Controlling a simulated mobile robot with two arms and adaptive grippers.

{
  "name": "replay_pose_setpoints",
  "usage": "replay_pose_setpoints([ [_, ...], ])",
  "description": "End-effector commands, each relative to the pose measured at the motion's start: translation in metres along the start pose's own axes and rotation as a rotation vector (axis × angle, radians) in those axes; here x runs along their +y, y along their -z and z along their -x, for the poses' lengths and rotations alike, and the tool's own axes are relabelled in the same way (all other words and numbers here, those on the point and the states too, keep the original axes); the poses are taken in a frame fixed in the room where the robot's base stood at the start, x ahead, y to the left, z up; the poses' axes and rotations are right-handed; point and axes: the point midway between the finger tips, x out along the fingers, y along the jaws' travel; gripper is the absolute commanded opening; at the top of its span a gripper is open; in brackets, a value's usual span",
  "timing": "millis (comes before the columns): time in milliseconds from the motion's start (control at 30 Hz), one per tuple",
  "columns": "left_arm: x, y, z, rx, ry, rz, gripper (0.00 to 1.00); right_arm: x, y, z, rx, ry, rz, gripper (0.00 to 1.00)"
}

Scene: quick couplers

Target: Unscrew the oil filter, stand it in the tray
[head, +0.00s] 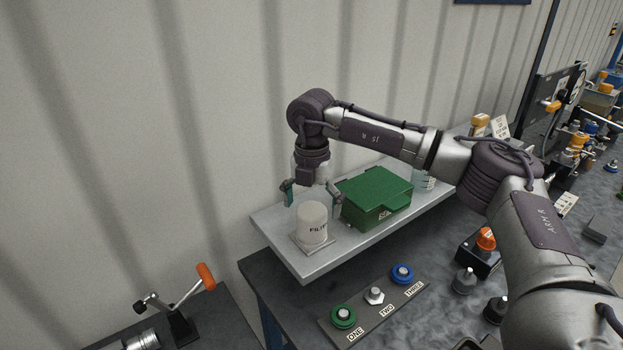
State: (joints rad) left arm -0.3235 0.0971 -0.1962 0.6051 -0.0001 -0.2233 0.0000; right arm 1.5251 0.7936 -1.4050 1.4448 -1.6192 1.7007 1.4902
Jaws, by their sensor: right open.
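My right gripper (311,198) points down over the filter. Its two fingers are spread, one on each side of the filter's top, and I cannot tell whether they touch it. I cannot tell whether the filter is threaded on or just standing. No separate tray can be made out for certain. My left gripper is out of view.
A green box (376,199) stands right beside the filter and the right finger. A pale container (423,180) is partly hidden behind my arm. A strip with couplers (374,297) marked ONE, TWO and THREE lies in front. An orange-handled lever (206,277) is at lower left.

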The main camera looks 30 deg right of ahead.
Motion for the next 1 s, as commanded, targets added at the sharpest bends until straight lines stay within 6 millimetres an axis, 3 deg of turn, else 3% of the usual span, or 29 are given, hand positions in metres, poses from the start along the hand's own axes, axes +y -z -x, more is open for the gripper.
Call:
replay_pose_setpoints([
  [133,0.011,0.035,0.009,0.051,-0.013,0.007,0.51,0.0,0.001,-0.023,0.001,0.002,0.001,0.99],
  [267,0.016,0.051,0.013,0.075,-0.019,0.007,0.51,0.0,0.001,-0.038,0.001,0.0,0.001,0.99],
  [700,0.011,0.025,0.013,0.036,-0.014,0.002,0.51,0.001,0.0,-0.048,-0.001,-0.002,0.001,0.97],
  [1000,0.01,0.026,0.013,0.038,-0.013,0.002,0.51,0.001,0.0,-0.048,-0.001,-0.002,0.001,0.47],
])
